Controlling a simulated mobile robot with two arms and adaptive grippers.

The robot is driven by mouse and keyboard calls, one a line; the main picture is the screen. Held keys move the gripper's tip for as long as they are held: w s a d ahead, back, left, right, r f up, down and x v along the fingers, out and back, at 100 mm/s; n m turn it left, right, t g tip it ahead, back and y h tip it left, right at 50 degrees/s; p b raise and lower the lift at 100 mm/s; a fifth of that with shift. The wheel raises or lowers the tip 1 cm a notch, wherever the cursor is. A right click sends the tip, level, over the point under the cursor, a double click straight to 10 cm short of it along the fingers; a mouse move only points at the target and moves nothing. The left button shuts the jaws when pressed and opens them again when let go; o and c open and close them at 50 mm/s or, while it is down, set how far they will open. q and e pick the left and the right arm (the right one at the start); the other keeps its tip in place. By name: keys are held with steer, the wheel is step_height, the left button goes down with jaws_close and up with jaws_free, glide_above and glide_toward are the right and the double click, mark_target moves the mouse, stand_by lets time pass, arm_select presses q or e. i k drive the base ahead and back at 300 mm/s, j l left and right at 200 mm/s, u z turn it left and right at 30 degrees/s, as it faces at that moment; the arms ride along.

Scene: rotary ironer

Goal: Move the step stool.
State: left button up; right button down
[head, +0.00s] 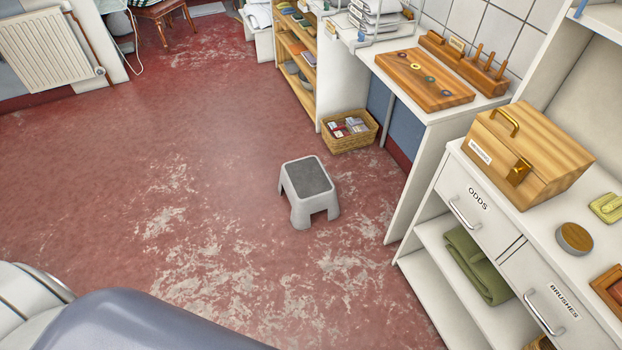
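The step stool (308,188) is small and light grey with a dark grey top. It stands upright on the worn red floor, near the middle of the head view, a short way out from the counters on the right. Neither of my grippers shows in the head view, and nothing touches the stool.
A wicker basket (349,132) with small packets stands on the floor behind the stool. White drawer cabinet (466,207) and wooden shelf (296,62) line the right side. A wooden chair (163,14) and radiator (44,45) are at the back left. The floor (150,130) left of the stool is clear.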

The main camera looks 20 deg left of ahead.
mark_target(309, 189)
steer(key=i+j, duration=0.4)
steer(key=i+j+u, duration=0.1)
steer(key=i+j, duration=0.3)
steer(key=i, duration=0.15)
steer(key=i+j+u, duration=0.1)
steer(key=i+j, duration=0.25)
steer(key=i, duration=0.15)
steer(key=i+j, duration=0.3)
steer(key=i, duration=0.2)
